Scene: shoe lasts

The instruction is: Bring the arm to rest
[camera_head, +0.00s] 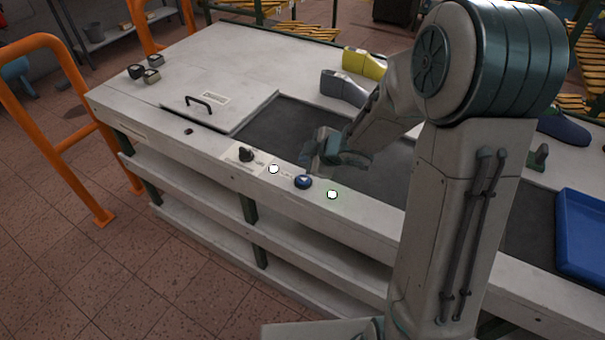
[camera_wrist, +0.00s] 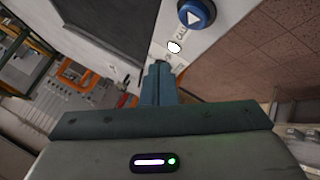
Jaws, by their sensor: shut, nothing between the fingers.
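My gripper (camera_head: 313,168) is shut and empty. In the head view it hangs over the front edge of the dark inset of the workbench (camera_head: 230,50), close to the front control strip. In the wrist view the closed fingers of my gripper (camera_wrist: 162,75) point toward the strip. I cannot tell the exact gap between fingers and bench.
On the strip are a black knob (camera_head: 246,154) and white buttons (camera_head: 274,169). A closed hatch (camera_head: 220,99) with a black handle lies left. A grey last (camera_head: 343,88), a yellow last (camera_head: 364,62) and a blue last (camera_head: 564,129) stand on the bench. A blue tray (camera_head: 585,232) is right; orange rails (camera_head: 75,130) stand left.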

